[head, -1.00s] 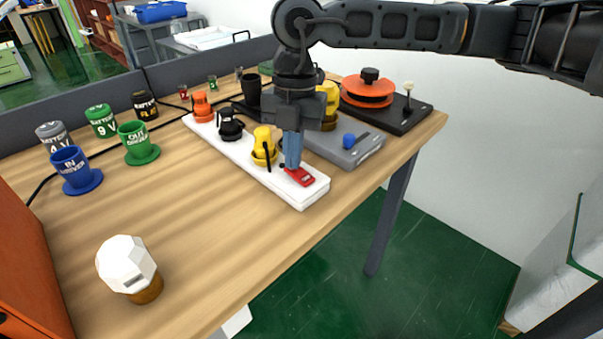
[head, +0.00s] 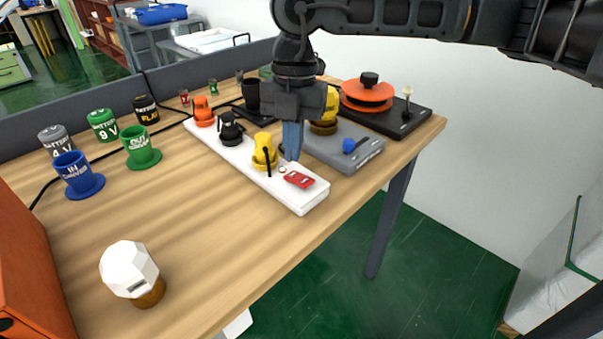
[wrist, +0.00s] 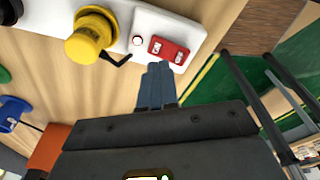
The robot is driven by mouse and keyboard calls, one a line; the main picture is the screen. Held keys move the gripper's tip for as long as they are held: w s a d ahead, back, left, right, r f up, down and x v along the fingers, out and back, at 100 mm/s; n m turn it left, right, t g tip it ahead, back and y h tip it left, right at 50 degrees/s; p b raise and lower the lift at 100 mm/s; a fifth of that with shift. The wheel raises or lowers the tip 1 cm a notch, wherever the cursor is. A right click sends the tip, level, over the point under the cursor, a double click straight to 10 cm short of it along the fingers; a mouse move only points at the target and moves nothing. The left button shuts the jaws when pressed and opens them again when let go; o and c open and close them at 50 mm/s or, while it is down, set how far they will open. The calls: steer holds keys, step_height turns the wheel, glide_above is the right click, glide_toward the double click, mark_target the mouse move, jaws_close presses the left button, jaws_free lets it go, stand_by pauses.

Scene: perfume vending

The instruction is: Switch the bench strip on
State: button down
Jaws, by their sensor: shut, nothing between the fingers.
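The white bench strip (head: 312,196) lies along the table with several coloured plugs in it. Its red rocker switch (head: 299,180) is at the near end and shows clear of my fingers; it also shows in the wrist view (wrist: 168,49). A small round pale indicator (wrist: 138,40) sits beside the switch; I cannot tell whether it is lit. My gripper (head: 291,157) is shut and empty, its blue fingertips pointing down just behind the switch in the head view. In the wrist view the fingertips (wrist: 158,68) appear just below the switch, apparently not touching it.
A yellow plug (head: 264,151) with a black cord stands in the strip close to my fingers. A grey box (head: 345,152) with a blue knob is to the right. A white faceted bulb (head: 128,267) stands near the front left. The table's middle is clear.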

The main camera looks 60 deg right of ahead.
mark_target(294, 174)
step_height(294, 174, up, 4)
steer(key=shift+f+p, duration=0.2)
steer(key=shift+p, duration=0.4)
